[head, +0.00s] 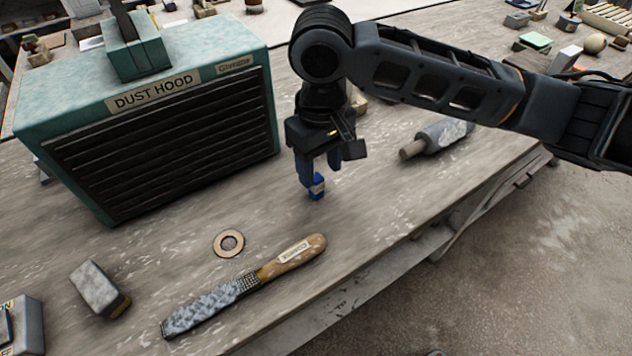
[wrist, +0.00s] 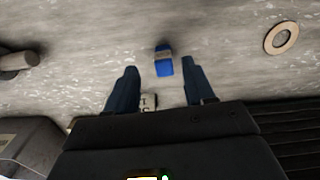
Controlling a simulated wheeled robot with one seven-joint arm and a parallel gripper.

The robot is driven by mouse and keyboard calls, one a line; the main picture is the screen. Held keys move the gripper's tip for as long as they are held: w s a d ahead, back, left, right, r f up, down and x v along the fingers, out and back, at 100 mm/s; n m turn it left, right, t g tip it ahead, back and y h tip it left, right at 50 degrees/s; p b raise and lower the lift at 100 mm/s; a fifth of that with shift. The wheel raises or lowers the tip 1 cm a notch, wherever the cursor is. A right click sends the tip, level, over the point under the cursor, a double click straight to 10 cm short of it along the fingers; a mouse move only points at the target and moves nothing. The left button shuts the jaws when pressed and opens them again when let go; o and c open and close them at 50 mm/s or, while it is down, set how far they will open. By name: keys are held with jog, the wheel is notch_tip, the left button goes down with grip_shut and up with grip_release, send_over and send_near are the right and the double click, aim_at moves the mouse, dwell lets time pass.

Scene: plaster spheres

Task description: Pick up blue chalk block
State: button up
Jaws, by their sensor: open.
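The blue chalk block (head: 317,187) is small, with a pale label band, and stands on the worn wooden bench right by my gripper's fingertips in the head view. My gripper (head: 321,168) is open and points down over it; one finger partly overlaps the block's top in that view. In the wrist view the blue chalk block (wrist: 164,60) lies ahead of the gap between the two dark blue fingers of my gripper (wrist: 160,75). Nothing is between the fingertips that I can make out.
A large green dust hood (head: 160,140) stands left of my gripper. A rasp (head: 245,287) with a wooden handle, a wooden ring (head: 217,243) and a grey block (head: 97,288) lie in front. A grey cylindrical tool (head: 440,137) lies to the right, near the bench edge.

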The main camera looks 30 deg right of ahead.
aim_at(317, 177)
jog(key=shift+w+a+f, duration=0.1)
jog(key=shift+f, duration=1.25)
jog(key=shift+w+a+f, duration=0.1)
jog(key=shift+f, duration=1.2)
grip_shut()
